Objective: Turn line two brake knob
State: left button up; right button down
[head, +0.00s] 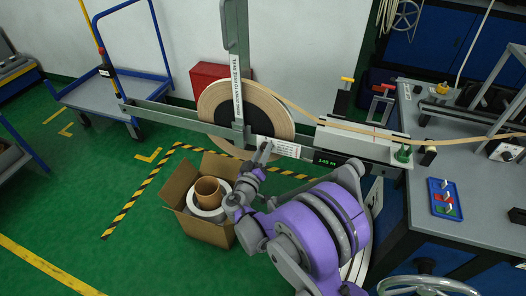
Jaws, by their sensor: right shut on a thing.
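My right gripper (262,153) is at the front of the grey rail of the tape stand, just below the big tape reel (213,103). It is shut on a small part there, which I take to be the brake knob; the fingers hide nearly all of it, so its angle cannot be told. A white label plate (285,148) with small print is just right of the fingers. The reel hangs behind an upright grey bar (236,60) marked with a label. My left gripper is not in view.
A cardboard box (178,188) with rolls stands on the floor below the rail. A green display (326,161) is on the rail at right. The grey workbench (470,195) holds a blue tray (444,198). A blue cart (125,90) stands behind at left.

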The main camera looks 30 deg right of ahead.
jog(key=c, duration=0.6)
grip_release()
jog(key=shift+o, duration=0.2)
jog(key=shift+a, duration=0.1)
jog(key=v, duration=1)
jog(key=shift+s+a, duration=0.2)
jog(key=shift+s, duration=0.15)
